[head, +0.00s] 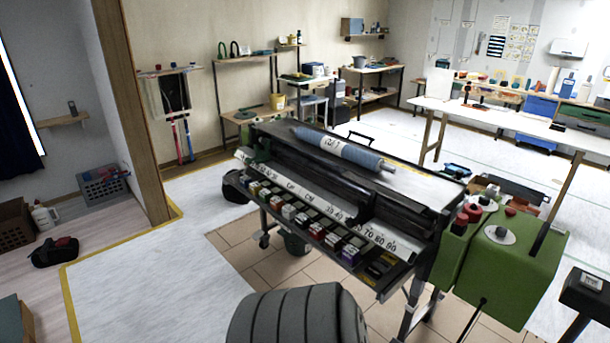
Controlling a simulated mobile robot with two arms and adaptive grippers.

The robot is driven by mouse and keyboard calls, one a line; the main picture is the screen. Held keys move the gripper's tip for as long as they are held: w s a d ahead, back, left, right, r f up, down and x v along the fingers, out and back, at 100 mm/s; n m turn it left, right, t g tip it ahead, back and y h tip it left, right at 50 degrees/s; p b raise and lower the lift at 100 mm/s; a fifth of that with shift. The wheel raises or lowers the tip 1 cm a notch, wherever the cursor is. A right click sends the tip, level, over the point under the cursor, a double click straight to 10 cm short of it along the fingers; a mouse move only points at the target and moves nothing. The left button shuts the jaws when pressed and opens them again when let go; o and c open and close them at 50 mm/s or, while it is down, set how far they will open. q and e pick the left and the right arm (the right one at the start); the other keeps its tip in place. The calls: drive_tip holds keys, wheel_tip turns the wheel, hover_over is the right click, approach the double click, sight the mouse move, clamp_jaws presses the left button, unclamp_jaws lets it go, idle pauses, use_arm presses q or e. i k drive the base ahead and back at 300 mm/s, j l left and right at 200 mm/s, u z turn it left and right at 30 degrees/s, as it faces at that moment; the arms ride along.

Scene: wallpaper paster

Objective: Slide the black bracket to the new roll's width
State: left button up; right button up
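A wallpaper pasting machine stands in the middle of the head view, with a long black body and a green end housing (520,265) at its right. A blue-grey roll (365,157) with a white label lies across its top. A white scale strip (385,243) with black numbers runs along the front, its larger numbers toward the right. Several black parts sit along the machine. A small dark block (366,207) stands just above the scale; I cannot tell whether it is the black bracket. Neither of my grippers is in view.
A tray of small boxes (290,211) hangs under the scale. A dark ribbed shape (290,318) fills the bottom middle, in front of the machine. A white table (500,117) and shelves stand behind. The white floor sheet (150,270) at left is mostly clear.

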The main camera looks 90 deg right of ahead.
sight(366, 212)
drive_tip(key=z, duration=3.1)
drive_tip(key=i+u, duration=0.15)
drive_tip(key=i, duration=1.1)
